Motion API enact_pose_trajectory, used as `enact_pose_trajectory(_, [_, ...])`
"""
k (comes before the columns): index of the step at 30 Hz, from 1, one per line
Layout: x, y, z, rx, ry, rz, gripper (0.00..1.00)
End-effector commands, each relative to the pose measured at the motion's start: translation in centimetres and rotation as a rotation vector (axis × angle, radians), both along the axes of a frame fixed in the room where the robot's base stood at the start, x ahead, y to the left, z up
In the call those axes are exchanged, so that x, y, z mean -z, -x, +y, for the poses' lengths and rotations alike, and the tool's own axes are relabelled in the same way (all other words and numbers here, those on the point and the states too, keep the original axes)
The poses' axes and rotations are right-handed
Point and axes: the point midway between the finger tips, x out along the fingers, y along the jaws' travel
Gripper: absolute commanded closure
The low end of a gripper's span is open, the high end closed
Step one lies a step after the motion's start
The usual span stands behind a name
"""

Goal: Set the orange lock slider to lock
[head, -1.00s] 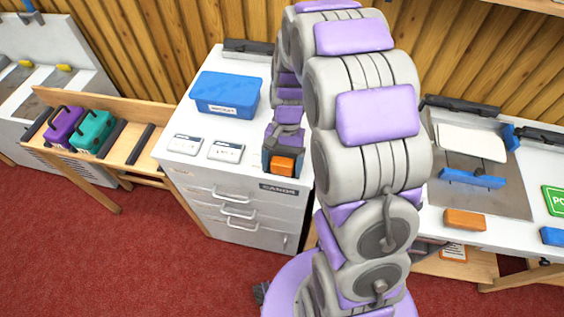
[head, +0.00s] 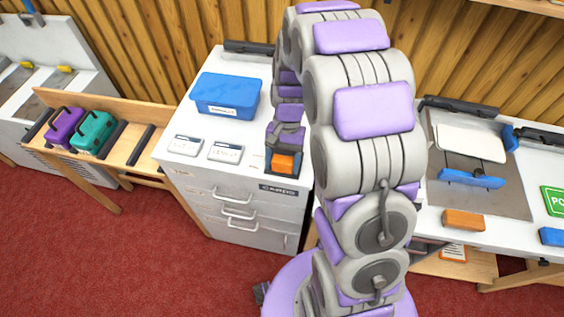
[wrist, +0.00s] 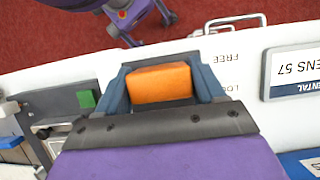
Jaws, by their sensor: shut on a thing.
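The orange lock slider (head: 283,162) is at the front right of the white cabinet top in the head view. In the wrist view the orange slider (wrist: 160,83) sits between the two blue-grey fingers of my gripper (wrist: 161,80), one finger at each side. My gripper (head: 284,156) is shut on it. Upside-down words, FREE (wrist: 222,57) and a partly hidden one starting "LO" (wrist: 234,86), are printed beside it on the white top. The slider's track is mostly hidden, so I cannot tell exactly which word it lines up with.
A blue box (head: 227,95) and two small labelled plates, left (head: 184,146) and right (head: 224,152), lie on the cabinet top. A green square (wrist: 86,99) shows beside my gripper in the wrist view. Another orange block (head: 464,220) lies on the right bench.

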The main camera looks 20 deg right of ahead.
Motion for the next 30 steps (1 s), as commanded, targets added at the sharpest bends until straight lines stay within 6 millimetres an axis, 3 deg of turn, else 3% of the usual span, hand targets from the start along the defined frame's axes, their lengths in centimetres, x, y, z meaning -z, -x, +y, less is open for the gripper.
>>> enact_pose_trajectory(7, [-0.2, -2.7, -1.5, 0.002, 0.0, -0.005, 0.86])
enact_pose_trajectory(17, [-0.1, -3.3, -1.7, 0.002, 0.001, -0.012, 0.86])
enact_pose_trajectory(18, [-0.1, -3.4, -1.8, 0.002, 0.001, -0.012, 0.3])
enact_pose_trajectory(24, [-0.1, -3.2, -1.7, 0.001, 0.001, -0.007, 0.11])
enact_pose_trajectory(30, [-0.1, -3.0, -1.7, 0.001, 0.001, -0.005, 0.11])
